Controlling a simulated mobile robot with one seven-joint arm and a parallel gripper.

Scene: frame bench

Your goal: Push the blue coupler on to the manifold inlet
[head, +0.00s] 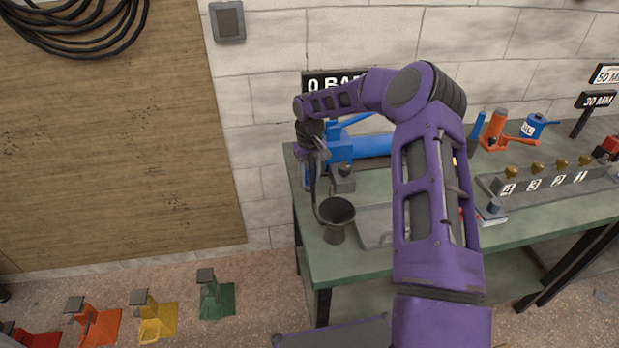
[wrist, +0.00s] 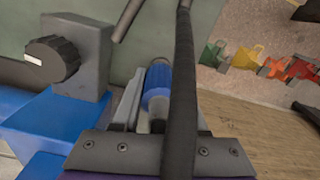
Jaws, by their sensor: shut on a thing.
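In the wrist view the blue coupler (wrist: 157,88) is a short blue cylinder between the grey jaws of my gripper (wrist: 158,110). The jaws are shut on it. A thick black hose (wrist: 180,80) crosses in front of it and hides part of the right jaw. In the head view my gripper (head: 318,152) hangs at the bench's left end, beside the blue pump (head: 370,146); the coupler is too small to tell there. The manifold (head: 550,182), a dark block with brass knobs and number labels, stands on the right of the bench, well apart from my gripper. I cannot make out its inlet.
A grey block with a black knob (wrist: 52,60) stands close left of the jaws. On the green bench (head: 350,262) are a dark funnel-shaped cup (head: 336,212), a grey tray (head: 372,228) and an orange jack (head: 497,128). Coloured pedals (head: 215,300) stand on the floor at left.

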